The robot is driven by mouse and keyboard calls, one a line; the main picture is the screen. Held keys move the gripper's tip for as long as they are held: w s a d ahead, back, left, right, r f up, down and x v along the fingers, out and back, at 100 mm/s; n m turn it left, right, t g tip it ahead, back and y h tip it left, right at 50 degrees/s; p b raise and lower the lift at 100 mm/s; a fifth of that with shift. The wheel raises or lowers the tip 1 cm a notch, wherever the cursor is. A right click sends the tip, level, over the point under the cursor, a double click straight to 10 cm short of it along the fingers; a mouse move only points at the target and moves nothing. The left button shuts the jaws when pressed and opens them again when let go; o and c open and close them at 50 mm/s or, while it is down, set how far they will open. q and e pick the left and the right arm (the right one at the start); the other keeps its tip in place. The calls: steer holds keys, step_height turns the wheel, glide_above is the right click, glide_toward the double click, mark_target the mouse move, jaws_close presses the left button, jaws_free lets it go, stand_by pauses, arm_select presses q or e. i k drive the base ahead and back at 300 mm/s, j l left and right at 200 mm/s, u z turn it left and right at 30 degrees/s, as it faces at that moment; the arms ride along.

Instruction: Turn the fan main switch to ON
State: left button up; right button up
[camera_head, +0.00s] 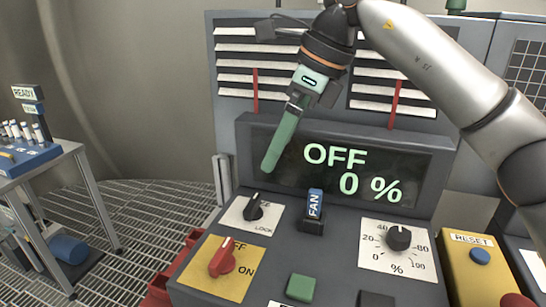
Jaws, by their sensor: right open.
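The red rotary switch (222,261) sits on a yellow plate (197,281) at the front left of the sloped grey console. Its handle points up by the partly covered OFF mark, with ON to its lower right. The display (350,172) reads OFF and 0 %. My right gripper (270,166), with green fingers, hangs down in front of the display's left end, above and behind the red switch and apart from it. It is open and holds nothing; its fingers overlap in this view. My left gripper is out of view.
A black LOCK selector (254,208), a blue FAN tag (315,204), a percent dial (398,238) and a green button (300,287) crowd the console. A yellow RESET box (468,270) stands right. A table (48,161) with vials is far left, with grating floor between.

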mark_target(223, 263)
steer(key=k, duration=1)
